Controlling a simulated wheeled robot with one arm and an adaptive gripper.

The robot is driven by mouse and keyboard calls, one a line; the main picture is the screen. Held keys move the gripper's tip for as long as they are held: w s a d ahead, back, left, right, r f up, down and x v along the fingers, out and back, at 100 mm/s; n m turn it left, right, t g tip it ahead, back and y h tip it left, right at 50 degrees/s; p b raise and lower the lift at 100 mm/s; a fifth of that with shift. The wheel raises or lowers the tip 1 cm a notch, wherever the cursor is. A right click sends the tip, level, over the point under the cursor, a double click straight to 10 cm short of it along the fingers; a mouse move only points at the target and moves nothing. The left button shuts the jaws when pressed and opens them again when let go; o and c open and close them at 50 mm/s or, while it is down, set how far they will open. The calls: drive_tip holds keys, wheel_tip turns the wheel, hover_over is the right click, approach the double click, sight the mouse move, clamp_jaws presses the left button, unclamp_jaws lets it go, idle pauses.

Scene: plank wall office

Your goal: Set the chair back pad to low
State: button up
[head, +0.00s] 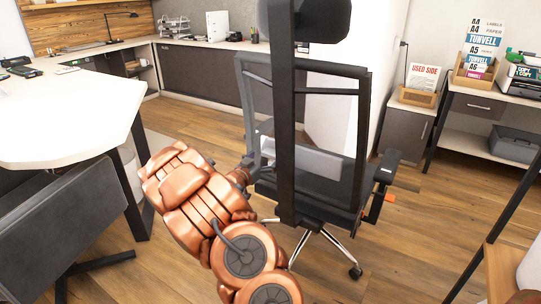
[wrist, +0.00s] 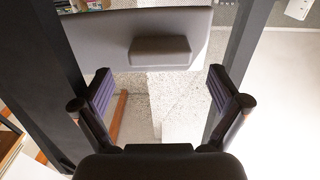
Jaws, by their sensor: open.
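The office chair (head: 362,120) stands with the rear of its back toward me. It has a dark rectangular back frame, a central post (head: 284,110) and a headrest (head: 325,20). A grey back pad (head: 312,162) shows through the lower half of the frame, partly hidden by the post. In the wrist view, the wide grey pad (wrist: 110,42) has a raised block (wrist: 160,53) at its middle. My gripper (wrist: 160,88) is open and empty, its fingers spread on either side below the block, apart from it. In the head view my gripper is at the frame's left side, partly hidden.
A paper-sorting stand (head: 480,60) and printer (head: 522,75) are at right. Wood floor is open around the chair's base.

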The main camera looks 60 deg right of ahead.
sight(269, 155)
drive_tip(key=shift+w+d, duration=0.1)
drive_tip(key=shift+d, duration=1.95)
drive_tip(key=c, duration=1.7)
drive_tip(key=shift+d+f+b, duration=0.1)
drive_tip(key=shift+f+b, duration=0.5)
drive_tip(key=shift+f, duration=1.9)
drive_tip(key=o, duration=1.4)
drive_tip(key=shift+f, duration=0.1)
drive_tip(key=o, duration=0.3)
